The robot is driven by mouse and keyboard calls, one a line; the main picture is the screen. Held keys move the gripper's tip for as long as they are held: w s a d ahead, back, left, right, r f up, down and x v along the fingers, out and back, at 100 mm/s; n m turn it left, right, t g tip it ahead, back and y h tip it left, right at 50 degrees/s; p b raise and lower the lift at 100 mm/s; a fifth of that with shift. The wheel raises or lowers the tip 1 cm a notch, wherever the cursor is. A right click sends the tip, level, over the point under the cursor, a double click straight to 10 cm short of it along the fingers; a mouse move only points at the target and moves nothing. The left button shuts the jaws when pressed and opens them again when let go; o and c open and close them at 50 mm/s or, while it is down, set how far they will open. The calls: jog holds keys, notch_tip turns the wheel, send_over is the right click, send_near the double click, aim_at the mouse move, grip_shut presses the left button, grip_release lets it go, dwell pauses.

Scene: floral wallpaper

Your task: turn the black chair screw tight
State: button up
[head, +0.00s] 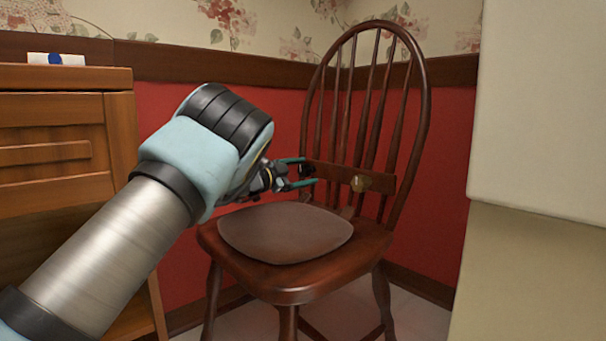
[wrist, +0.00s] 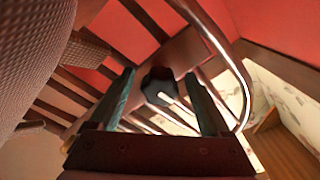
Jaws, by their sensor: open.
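The wooden chair (head: 300,290) stands upright with a board (head: 330,174) across its back spindles. The black screw (head: 307,171) is a dark knob at the left part of this board. My gripper (head: 311,170) comes from the left, open, with its two teal fingers pointing at the black screw. In the wrist view the black screw (wrist: 158,84) shows between the two fingertips (wrist: 160,74), with a visible gap at each side. I cannot tell how deep it sits between the fingers. A brass-coloured knob (head: 361,183) is on the right part of the board.
A brown cushion (head: 285,233) lies on the chair seat below my gripper. A wooden cabinet (head: 60,130) stands at the left with a small white and blue item (head: 56,58) on top. A pale block-like surface (head: 540,110) fills the right side. A red wall is behind the chair.

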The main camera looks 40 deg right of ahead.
grip_shut()
jog(key=shift+r+m+p, duration=0.15)
jog(key=shift+m+p, duration=0.25)
jog(key=shift+p, duration=0.1)
jog(key=shift+m+p, duration=0.3)
jog(key=shift+m, duration=0.4)
grip_release()
jog(key=shift+a, duration=0.1)
jog(key=a+p, duration=0.1)
jog(key=a, duration=0.2)
jog(key=a+p, duration=0.1)
jog(key=a, duration=0.2)
jog(key=a+p, duration=0.1)
jog(key=a, duration=0.2)
jog(key=shift+w+a+p, duration=0.15)
jog(key=shift+w+p, duration=0.2)
jog(key=shift+p, duration=0.05)
jog(key=shift+a, duration=0.65)
